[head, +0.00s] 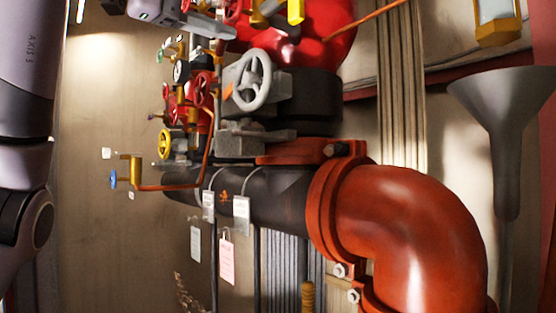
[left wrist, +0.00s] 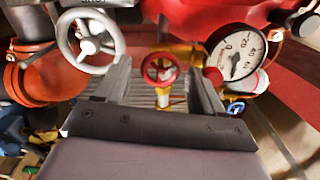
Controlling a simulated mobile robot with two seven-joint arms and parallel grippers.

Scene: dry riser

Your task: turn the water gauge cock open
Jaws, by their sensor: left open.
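My left gripper (left wrist: 158,72) is open, and its two dark fingers reach forward in the left wrist view. A small red handwheel (left wrist: 162,69) on a brass stem shows between the fingertips; I see no clear contact. I cannot tell for certain whether this is the water gauge cock. In the head view my left gripper (head: 212,22) is at the top edge, partly cut off, close to the red and brass fittings. A red handwheel (head: 202,90) shows below it. My right gripper is in neither view.
A grey handwheel (head: 252,80) stands right of the small fittings; it also shows in the left wrist view (left wrist: 90,40). A round pressure gauge (left wrist: 236,56) is beside the right finger. A yellow handwheel (head: 165,143) and a large red elbow pipe (head: 410,225) lie lower.

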